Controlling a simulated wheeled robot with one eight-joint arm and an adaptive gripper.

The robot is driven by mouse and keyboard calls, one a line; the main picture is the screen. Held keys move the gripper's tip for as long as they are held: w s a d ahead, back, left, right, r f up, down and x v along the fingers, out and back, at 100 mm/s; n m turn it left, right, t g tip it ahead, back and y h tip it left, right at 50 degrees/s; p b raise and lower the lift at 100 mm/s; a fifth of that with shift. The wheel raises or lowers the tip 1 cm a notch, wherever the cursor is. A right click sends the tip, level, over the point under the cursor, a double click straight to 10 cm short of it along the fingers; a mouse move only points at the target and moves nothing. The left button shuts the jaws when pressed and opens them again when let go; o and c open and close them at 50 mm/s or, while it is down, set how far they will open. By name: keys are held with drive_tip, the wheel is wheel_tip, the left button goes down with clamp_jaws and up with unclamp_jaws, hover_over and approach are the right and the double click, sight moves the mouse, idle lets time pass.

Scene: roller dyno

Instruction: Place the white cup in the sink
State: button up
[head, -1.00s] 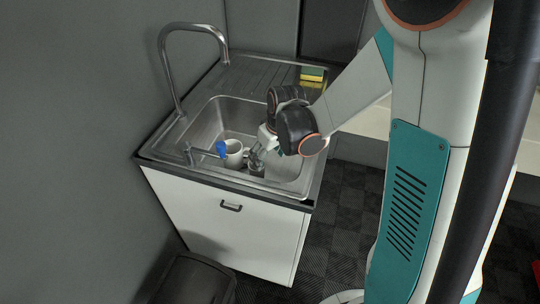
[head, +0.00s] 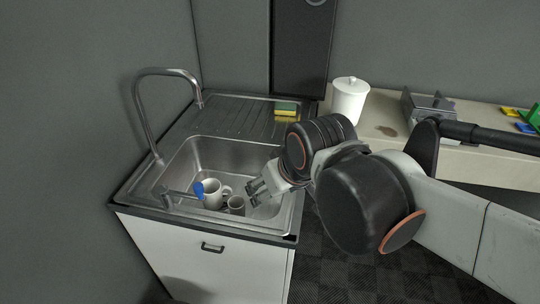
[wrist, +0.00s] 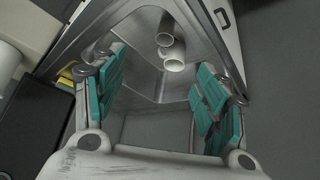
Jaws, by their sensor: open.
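A white cup (head: 214,193) stands inside the steel sink (head: 205,155), towards its front. In the wrist view the two cups show near the top, one (wrist: 164,32) behind the other (wrist: 174,56). My gripper (head: 258,191) is over the right part of the basin, to the right of both cups. Its teal-padded fingers (wrist: 160,100) are spread wide apart with nothing between them.
A yellow-green sponge (head: 286,108) lies on the drainboard. A white lidded canister (head: 349,100) stands on the counter (head: 450,150) at right.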

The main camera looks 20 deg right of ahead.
drive_tip(key=shift+m+t, duration=0.4)
drive_tip(key=shift+t, duration=0.1)
drive_tip(key=shift+s+r, duration=0.25)
drive_tip(key=shift+s, duration=0.85)
drive_tip(key=shift+s+r, duration=0.2)
drive_tip(key=shift+s, duration=0.85)
drive_tip(key=shift+a, duration=0.25)
